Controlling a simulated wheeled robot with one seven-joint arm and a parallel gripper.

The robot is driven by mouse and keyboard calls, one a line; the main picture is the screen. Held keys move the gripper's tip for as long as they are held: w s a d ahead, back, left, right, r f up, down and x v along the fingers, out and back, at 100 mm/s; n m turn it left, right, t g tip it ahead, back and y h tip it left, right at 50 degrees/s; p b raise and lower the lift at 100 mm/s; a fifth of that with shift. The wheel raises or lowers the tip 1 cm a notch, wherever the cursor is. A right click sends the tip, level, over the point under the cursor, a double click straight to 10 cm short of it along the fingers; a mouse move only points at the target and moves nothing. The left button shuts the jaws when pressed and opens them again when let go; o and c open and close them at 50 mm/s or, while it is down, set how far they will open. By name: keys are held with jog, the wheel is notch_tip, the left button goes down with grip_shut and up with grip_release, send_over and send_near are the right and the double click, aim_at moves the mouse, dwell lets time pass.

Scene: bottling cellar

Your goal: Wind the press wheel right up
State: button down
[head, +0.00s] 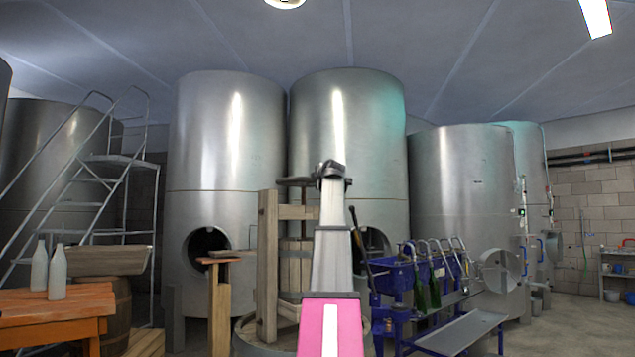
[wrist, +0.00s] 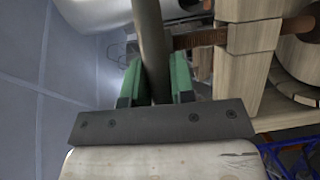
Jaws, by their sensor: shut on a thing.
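The wooden press (head: 268,265) stands at the middle of the head view, partly behind my arm. Its dark press wheel (head: 292,182) sits above the wooden crossbeam, with its right part hidden by my arm. My gripper (head: 333,172) is at the wheel's right side. In the wrist view my gripper (wrist: 155,85) has its green fingers shut on a dark grey bar of the wheel (wrist: 149,30). The threaded screw (wrist: 192,40) runs between the wheel and the crossbeam (wrist: 250,38), with a stretch of thread showing.
A wooden post with a small top (head: 219,290) stands left of the press. An orange table (head: 60,312) with two pale bottles (head: 57,272) is at the left. A blue bottling rack (head: 395,285) stands close on the right. Large steel tanks (head: 228,130) fill the back.

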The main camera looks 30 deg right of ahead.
jog(key=shift+f, duration=0.15)
jog(key=c, duration=1)
grip_release()
jog(key=shift+d, duration=0.1)
jog(key=shift+o, duration=0.2)
jog(key=v, duration=1)
jog(key=shift+s, duration=0.4)
